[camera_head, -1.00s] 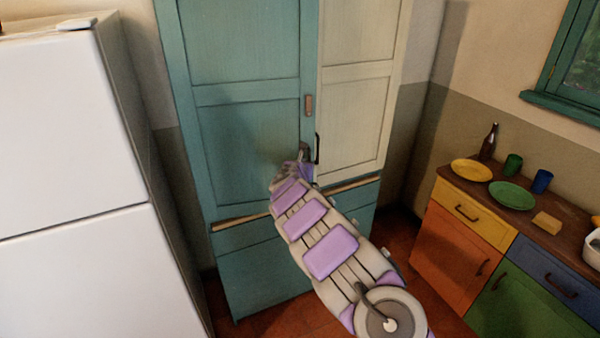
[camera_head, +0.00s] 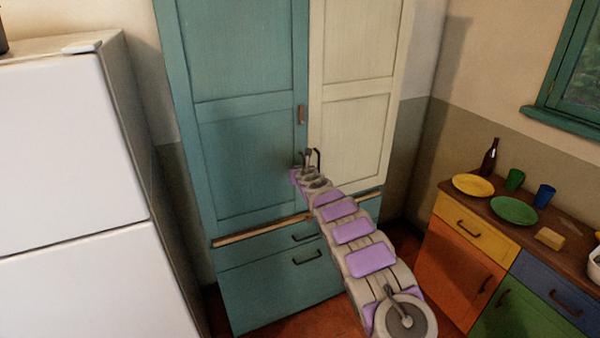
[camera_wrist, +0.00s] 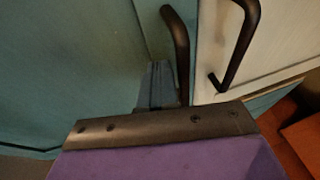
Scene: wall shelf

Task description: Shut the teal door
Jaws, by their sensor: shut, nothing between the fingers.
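The teal door (camera_head: 250,150) is the left door of a tall cabinet, with a small brown piece (camera_head: 301,114) near its right edge. That edge lies close beside the cream door, nearly in line; I cannot tell if a small gap remains. My gripper (camera_head: 306,156) is shut and empty, at the teal door's lower right edge. The wrist view shows the teal door (camera_wrist: 70,70) filling the left, with a dark curved bar (camera_wrist: 181,45) just beyond my fingers (camera_wrist: 158,85). Whether my fingers touch the door is unclear.
The cream door (camera_head: 355,130) has a dark handle (camera_wrist: 240,45) close to my gripper. Teal drawers (camera_head: 270,285) lie below a wooden ledge (camera_head: 255,231). A white fridge (camera_head: 70,170) stands left. A counter (camera_head: 560,222) with dishes stands right.

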